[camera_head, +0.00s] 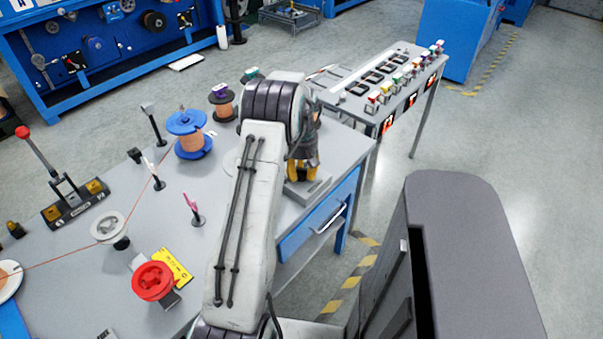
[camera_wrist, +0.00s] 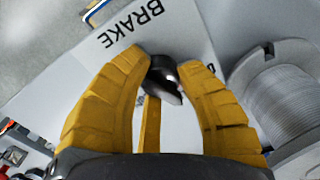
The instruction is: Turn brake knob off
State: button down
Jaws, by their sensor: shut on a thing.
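The brake knob (camera_wrist: 163,86) is a small dark knob on a pale plate (camera_wrist: 178,38) that reads "BRAKE" in the wrist view. The lettering appears upside down there. My gripper (camera_wrist: 165,68) has its yellow fingers on both sides of the knob and is shut on it. Part of the knob is hidden by the fingers. In the head view my gripper (camera_head: 299,172) points down at a grey block (camera_head: 313,189) near the table's right edge; the knob itself is hidden there.
A pale ribbed spool (camera_wrist: 288,103) stands close to the right finger in the wrist view. A bench with coloured switches (camera_head: 400,80) stands behind. Open floor lies to the right.

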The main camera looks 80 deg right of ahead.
aim_at(302, 169)
jog(key=n, duration=0.3)
jog(key=shift+a+f+n, duration=0.1)
jog(key=shift+f+n, duration=0.05)
jog(key=shift+n, duration=2.05)
jog(key=c, duration=0.8)
grip_release()
notch_tip(302, 169, up, 12)
